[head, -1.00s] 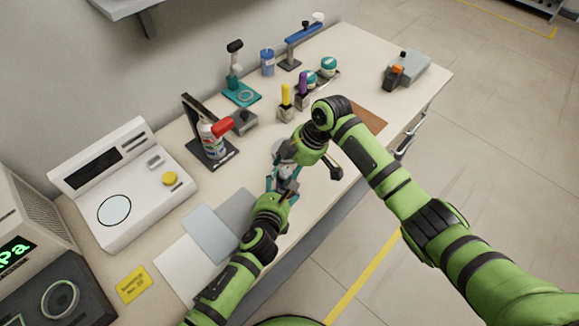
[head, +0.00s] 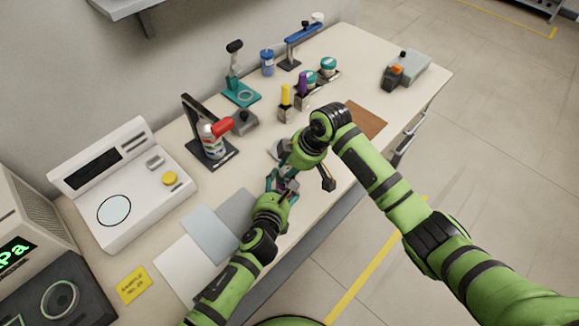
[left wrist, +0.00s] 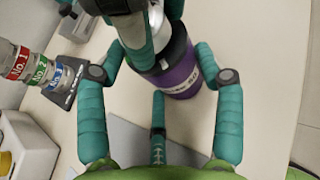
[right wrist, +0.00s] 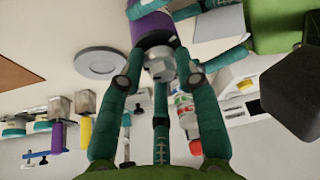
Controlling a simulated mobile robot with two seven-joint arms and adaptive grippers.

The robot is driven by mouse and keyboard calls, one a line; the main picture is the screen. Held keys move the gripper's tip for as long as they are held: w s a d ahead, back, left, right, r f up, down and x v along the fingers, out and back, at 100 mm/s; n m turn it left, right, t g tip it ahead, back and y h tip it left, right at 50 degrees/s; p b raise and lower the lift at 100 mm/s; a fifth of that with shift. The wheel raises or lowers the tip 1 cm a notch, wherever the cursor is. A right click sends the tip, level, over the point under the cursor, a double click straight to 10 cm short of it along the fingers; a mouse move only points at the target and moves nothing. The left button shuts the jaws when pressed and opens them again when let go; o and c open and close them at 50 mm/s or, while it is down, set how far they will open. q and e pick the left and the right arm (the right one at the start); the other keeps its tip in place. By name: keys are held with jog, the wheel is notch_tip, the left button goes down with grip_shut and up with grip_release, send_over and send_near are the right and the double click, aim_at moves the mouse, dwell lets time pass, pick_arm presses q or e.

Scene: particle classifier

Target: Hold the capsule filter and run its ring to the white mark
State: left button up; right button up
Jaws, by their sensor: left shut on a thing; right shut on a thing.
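A white instrument (head: 122,187) and flat sheets (head: 210,233) lie left. The bench's right front is mostly clear.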

jog(key=m, duration=0.2)
jog(key=m+t, duration=0.1)
jog(key=s+m+h, duration=0.1)
jog(key=m, duration=0.1)
jog(key=shift+a+f+m, duration=0.1)
jog(key=shift+a+m, duration=0.2)
jog(key=shift+a, duration=0.05)
dwell(0.5)
jog(key=o, duration=1.1)
jog(key=shift+o, duration=0.2)
jog(key=shift+w+t, duration=0.1)
jog(key=shift+t, duration=0.2)
jog(key=shift+w+d, duration=0.1)
jog(key=shift+w, duration=0.1)
